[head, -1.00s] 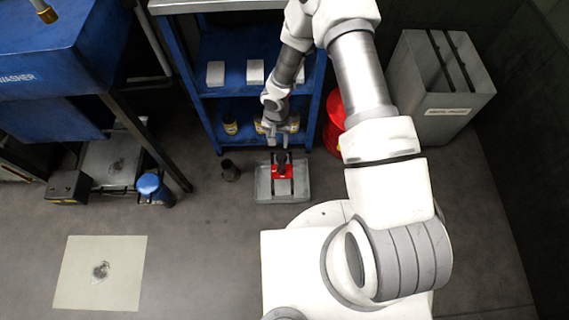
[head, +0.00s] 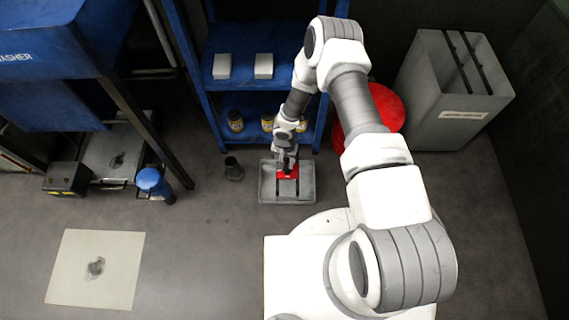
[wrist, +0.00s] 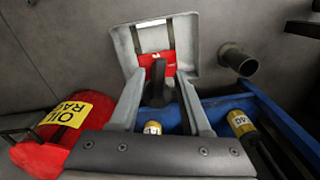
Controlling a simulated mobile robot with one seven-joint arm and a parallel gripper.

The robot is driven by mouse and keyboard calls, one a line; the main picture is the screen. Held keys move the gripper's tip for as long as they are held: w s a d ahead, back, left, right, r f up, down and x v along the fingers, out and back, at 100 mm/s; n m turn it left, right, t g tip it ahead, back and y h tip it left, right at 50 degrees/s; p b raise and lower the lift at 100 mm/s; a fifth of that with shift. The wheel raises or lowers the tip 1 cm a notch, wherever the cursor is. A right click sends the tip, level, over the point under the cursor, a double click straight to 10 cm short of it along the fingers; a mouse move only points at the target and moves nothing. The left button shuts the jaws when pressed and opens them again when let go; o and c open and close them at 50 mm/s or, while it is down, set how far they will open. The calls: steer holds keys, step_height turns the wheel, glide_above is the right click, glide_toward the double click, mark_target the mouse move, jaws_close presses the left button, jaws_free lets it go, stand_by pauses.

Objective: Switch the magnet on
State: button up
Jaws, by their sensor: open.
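The magnet is a red block (head: 288,174) with a black upright handle, sitting in a shallow grey tray (head: 268,198) on the floor. In the wrist view the red block (wrist: 186,61) shows behind its black handle (wrist: 157,74). My gripper (head: 287,163) is right above the block in the head view and hides most of the handle. In the wrist view my gripper (wrist: 159,82) is open, with one finger on each side of the handle. I cannot tell whether either finger touches it.
A dark cup-like cylinder (head: 233,170) stands left of the tray. A blue shelf (head: 240,92) with several jars is behind. A red oily-rag can (head: 388,108) and a grey bin (head: 440,80) stand right. A pale sheet (head: 70,280) lies on open floor at left.

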steer(key=shift+f, duration=0.15)
jaws_close()
stand_by(0.4)
steer(key=shift+s+d+n+b, duration=0.1)
steer(key=shift+d+n+b, duration=0.2)
steer(key=shift+n, duration=0.5)
steer(key=shift+d+n+b, duration=0.15)
steer(key=shift+d+n, duration=0.2)
steer(key=shift+n, duration=0.45)
jaws_free()
step_height(320, 180, up, 17)
steer(key=p, duration=0.6)
steer(key=shift+r, duration=0.2)
